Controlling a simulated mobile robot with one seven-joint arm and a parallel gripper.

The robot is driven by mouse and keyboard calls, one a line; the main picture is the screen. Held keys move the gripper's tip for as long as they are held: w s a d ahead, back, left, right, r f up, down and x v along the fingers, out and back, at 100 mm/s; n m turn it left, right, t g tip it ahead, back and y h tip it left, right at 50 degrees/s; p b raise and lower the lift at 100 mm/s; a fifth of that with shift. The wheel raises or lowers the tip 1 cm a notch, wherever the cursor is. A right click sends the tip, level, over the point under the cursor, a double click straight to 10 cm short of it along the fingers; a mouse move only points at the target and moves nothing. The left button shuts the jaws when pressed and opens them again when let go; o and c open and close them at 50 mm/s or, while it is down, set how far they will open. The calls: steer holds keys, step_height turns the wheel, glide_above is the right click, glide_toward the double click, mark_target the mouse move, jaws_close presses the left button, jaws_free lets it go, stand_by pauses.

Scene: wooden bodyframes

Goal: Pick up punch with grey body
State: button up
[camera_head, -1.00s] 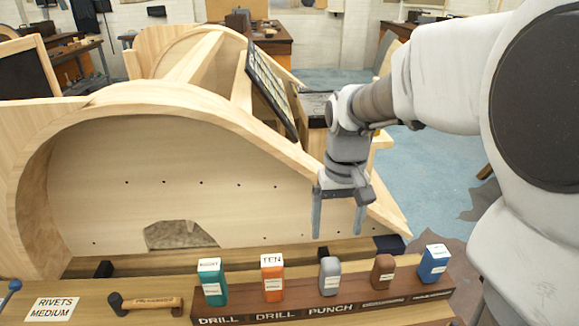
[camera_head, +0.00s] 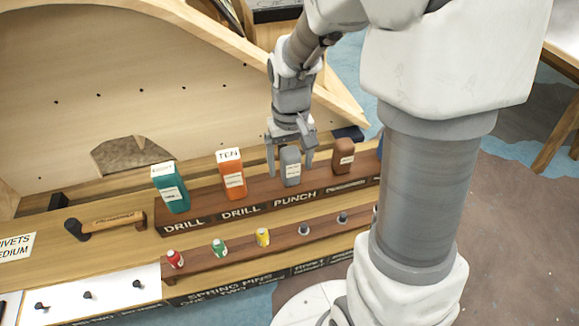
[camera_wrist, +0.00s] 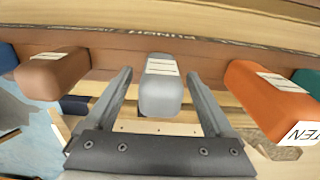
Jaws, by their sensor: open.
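The punch with the grey body (camera_head: 290,167) stands upright in the dark wooden rack (camera_head: 260,207), above the word PUNCH. It has a white label. In the wrist view the grey punch (camera_wrist: 161,88) lies between my two fingers. My gripper (camera_head: 291,165) is open, with one finger on each side of the grey punch. The wrist view shows gaps between the fingers (camera_wrist: 160,88) and the body, so the punch does not appear to be gripped.
An orange drill (camera_head: 232,174) stands left of the grey punch, a teal drill (camera_head: 171,188) farther left. A brown-bodied tool (camera_head: 343,155) stands close on the right. In front is a lower rack of spring pins (camera_head: 262,237). A hammer (camera_head: 105,222) lies at the left.

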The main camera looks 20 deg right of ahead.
step_height(320, 180, down, 3)
steer(key=shift+r, duration=0.2)
jaws_close()
steer(key=shift+r, duration=0.1)
